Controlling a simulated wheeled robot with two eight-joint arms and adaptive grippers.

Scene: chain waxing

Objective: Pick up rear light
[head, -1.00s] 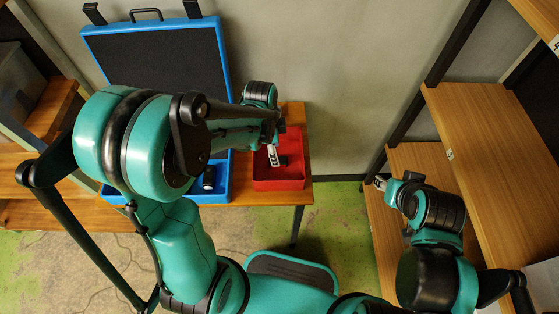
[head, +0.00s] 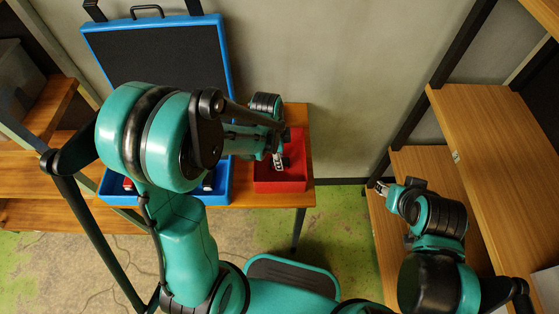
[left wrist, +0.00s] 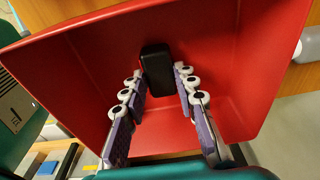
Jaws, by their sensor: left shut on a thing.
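The rear light (left wrist: 157,70) is a small black rounded block inside the red bin (left wrist: 235,60). In the left wrist view it stands between the fingertips of my left gripper (left wrist: 157,82), which is shut on it. In the head view the same gripper (head: 279,163) reaches down into the red bin (head: 280,186); the light is hard to make out there. My right gripper (head: 378,187) is far from the bin, over the right-hand shelf; its fingers are too small to read.
The bin stands on a wooden table (head: 300,118) at its right end. A blue case (head: 217,194) with a dark foam lid stands open left of the bin. Wooden shelves (head: 485,150) rise at the right. The bin walls enclose my left fingers.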

